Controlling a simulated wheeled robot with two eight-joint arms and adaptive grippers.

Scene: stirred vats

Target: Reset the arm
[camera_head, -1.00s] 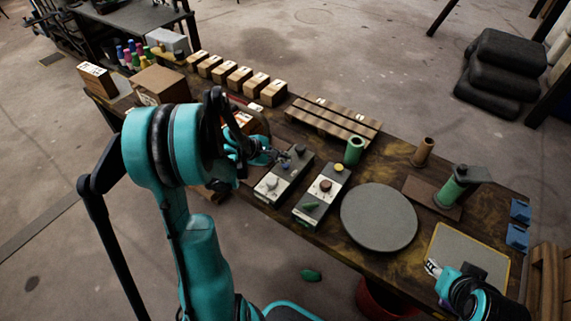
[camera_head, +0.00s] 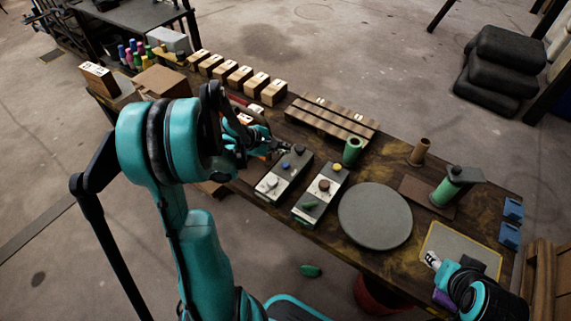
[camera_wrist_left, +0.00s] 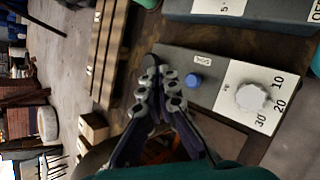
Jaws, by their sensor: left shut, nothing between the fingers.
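My left gripper (camera_head: 284,148) is shut and empty, just above the far end of the left control box (camera_head: 284,176). In the left wrist view its closed fingers (camera_wrist_left: 158,76) are beside the box's blue button (camera_wrist_left: 194,81) and apart from the white numbered dial (camera_wrist_left: 251,97). Any gap in height to the box is hard to judge. My right gripper (camera_head: 433,260) is over the yellow-edged grey mat (camera_head: 455,245) at the near right of the table; its fingers are too small to tell open from shut.
A second control box (camera_head: 321,194) stands beside the first, then a round grey plate (camera_head: 375,216). A green cup (camera_head: 352,150), a slatted wooden rack (camera_head: 330,119) and several small cartons (camera_head: 240,76) stand behind. A green piece (camera_head: 311,271) lies on the floor.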

